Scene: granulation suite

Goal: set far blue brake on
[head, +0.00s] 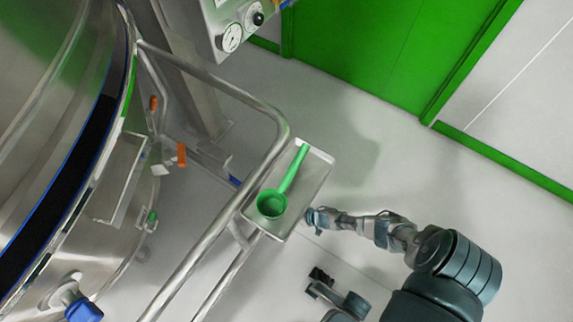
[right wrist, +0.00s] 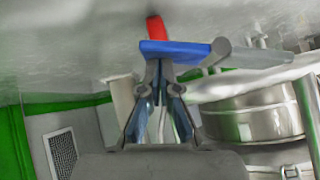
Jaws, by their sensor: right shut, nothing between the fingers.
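In the right wrist view, which looks upside down, a flat blue brake bar (right wrist: 175,49) lies across the tips of my right gripper (right wrist: 160,66). The fingers are shut and empty; whether they touch the bar I cannot tell. A red piece (right wrist: 155,27) sticks out just beyond the blue bar. In the head view my right gripper (head: 312,217) is low beside the right edge of the tray, and no brake is clearly seen at its tip.
A metal tray (head: 312,182) with a green scoop (head: 275,202) hangs by a tubular rail (head: 215,232). The large steel vessel (head: 110,215) fills the left. A green door (head: 365,45) stands at the back. Grey floor (head: 390,175) is clear right of the tray.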

